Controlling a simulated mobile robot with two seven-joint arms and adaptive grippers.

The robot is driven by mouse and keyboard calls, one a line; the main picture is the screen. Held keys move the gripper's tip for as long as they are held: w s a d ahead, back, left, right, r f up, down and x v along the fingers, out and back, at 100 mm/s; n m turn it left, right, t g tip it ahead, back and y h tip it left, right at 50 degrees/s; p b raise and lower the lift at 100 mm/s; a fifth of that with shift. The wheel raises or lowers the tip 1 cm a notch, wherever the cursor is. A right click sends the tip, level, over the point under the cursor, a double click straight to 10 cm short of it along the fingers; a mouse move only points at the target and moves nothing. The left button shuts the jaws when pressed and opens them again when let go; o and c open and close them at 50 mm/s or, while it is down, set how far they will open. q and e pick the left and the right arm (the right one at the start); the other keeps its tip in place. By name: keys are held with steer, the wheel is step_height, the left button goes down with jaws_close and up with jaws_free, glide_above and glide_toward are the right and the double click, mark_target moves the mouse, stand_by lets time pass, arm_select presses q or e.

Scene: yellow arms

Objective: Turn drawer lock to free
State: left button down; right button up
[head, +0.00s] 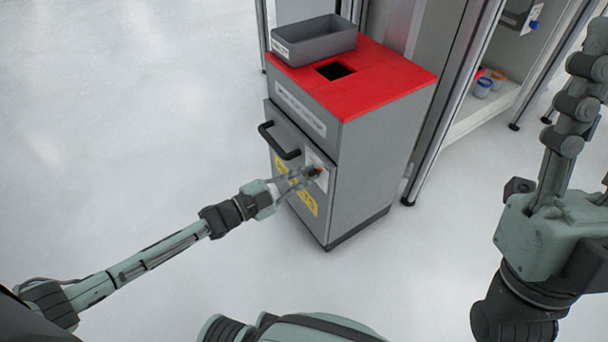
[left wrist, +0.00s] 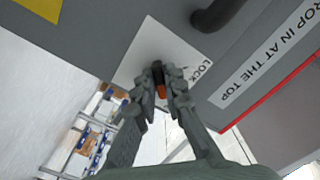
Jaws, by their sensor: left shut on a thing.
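A grey drawer cabinet (head: 372,150) with a red top stands in the middle of the head view. On its front, beside the black drawer handle (head: 279,141), is a white lock plate (head: 316,158). The plate also shows in the left wrist view with the letters "LOCK" (left wrist: 207,70) partly hidden. My left gripper (head: 314,173) is at this plate, its fingers shut around a small black and orange lock knob (left wrist: 160,91). The fingers hide most of the knob, so its exact angle is hard to tell. My right gripper cannot be made out.
A grey bin (head: 314,40) and a square opening (head: 335,71) are on the red top. A yellow label (head: 296,186) is low on the cabinet front. A shelf frame with small coloured containers (head: 484,86) stands behind right. The floor (head: 130,120) at left is clear.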

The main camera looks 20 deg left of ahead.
stand_by(0.6)
arm_select(q)
steer(key=c, duration=1.6)
jaws_free()
steer(key=v, duration=1.2)
